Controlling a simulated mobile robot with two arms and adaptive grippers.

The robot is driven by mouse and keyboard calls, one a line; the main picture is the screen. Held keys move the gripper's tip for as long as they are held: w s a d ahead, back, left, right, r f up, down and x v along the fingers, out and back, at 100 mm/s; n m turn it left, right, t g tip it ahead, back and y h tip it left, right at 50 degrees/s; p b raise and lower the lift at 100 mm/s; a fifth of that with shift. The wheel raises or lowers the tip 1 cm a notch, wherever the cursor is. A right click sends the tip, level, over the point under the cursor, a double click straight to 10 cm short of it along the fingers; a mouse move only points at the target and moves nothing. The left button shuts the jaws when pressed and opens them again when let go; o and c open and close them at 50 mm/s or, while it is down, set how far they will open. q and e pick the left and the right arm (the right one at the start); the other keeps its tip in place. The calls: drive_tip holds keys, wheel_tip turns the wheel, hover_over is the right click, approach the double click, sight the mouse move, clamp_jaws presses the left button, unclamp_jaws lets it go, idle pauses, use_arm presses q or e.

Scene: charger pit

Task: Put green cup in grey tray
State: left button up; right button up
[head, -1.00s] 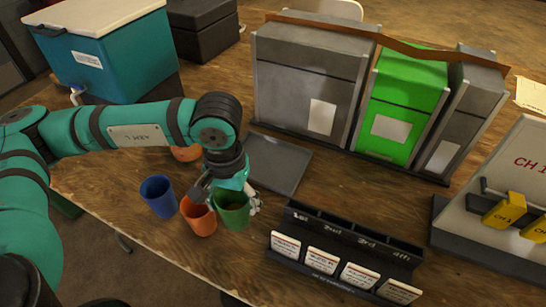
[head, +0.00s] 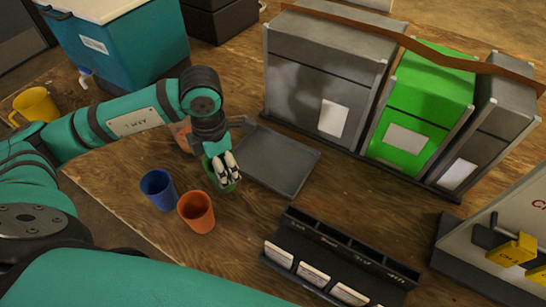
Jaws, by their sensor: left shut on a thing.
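The green cup (head: 212,172) is in the grip of my left gripper (head: 227,170), which partly hides it. The gripper is shut on the cup, at the near-left edge of the grey tray. The grey tray (head: 285,162) is a flat, dark, empty tray on the wooden table, just right of the cup. I cannot tell whether the cup is clear of the table. My right gripper is not in view.
A blue cup (head: 158,189) and an orange cup (head: 196,212) stand in front. Another orange cup (head: 181,136) is partly hidden behind my left arm. A black slotted rack (head: 340,258) stands at the front right.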

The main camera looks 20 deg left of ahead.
use_arm(q)
drive_tip(key=a+n, duration=0.1)
drive_tip(key=n, duration=0.2)
drive_tip(key=shift+s+a+n, duration=0.15)
drive_tip(key=shift+a+n, duration=0.15)
drive_tip(key=shift+a, duration=0.05)
drive_tip(key=shift+a+n, duration=0.25)
drive_tip(key=shift+n, duration=0.35)
drive_tip(key=p, duration=0.3)
hover_over(257, 153)
drive_tip(key=f, duration=0.1)
wheel_tip(257, 153, down, 4)
drive_tip(key=shift+a+r+n+p, duration=0.1)
drive_tip(key=shift+n+p, duration=0.2)
drive_tip(key=shift+p, duration=0.4)
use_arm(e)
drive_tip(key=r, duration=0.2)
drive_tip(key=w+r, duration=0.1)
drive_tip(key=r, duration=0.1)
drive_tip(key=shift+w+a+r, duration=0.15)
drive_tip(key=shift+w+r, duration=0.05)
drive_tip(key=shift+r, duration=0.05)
use_arm(q)
drive_tip(key=shift+f, duration=0.25)
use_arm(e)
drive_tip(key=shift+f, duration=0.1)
